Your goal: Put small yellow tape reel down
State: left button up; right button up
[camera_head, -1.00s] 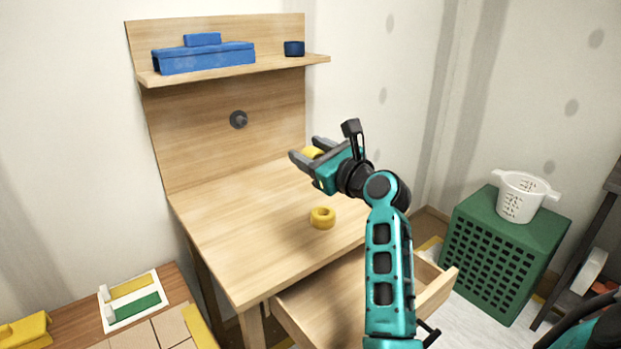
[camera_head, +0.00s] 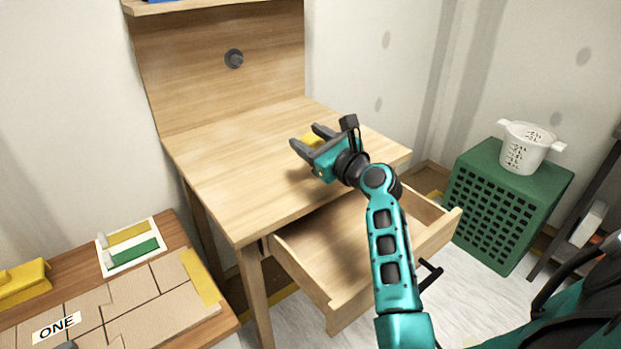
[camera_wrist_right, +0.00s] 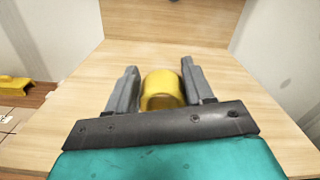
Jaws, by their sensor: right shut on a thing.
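A yellow tape reel (camera_wrist_right: 161,88) sits between the fingers of my right gripper (camera_wrist_right: 159,72) in the right wrist view. In the head view, the right gripper (camera_head: 308,136) is shut on this reel (camera_head: 313,139), of which only a small part shows. The gripper is over the wooden desk (camera_head: 230,150), near the middle of its top. I cannot tell whether the reel touches the desk. The second yellow reel seen earlier on the desk does not show now; the gripper may hide it.
An open wooden drawer (camera_head: 315,240) juts out below the desktop. A grey peg (camera_head: 234,59) sticks out of the back panel. A green crate (camera_head: 490,210) with a white basket (camera_head: 528,150) stands right. The desktop's left part is clear.

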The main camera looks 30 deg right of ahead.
notch_tip(320, 180, down, 4)
jog(key=shift+r+b, duration=0.1)
jog(key=shift+b, duration=0.55)
notch_tip(320, 180, down, 2)
jog(key=shift+f+b, duration=0.25)
jog(key=shift+b, duration=0.15)
jog(key=shift+f, duration=0.2)
jog(key=shift+f, duration=0.2)
jog(key=o, duration=1)
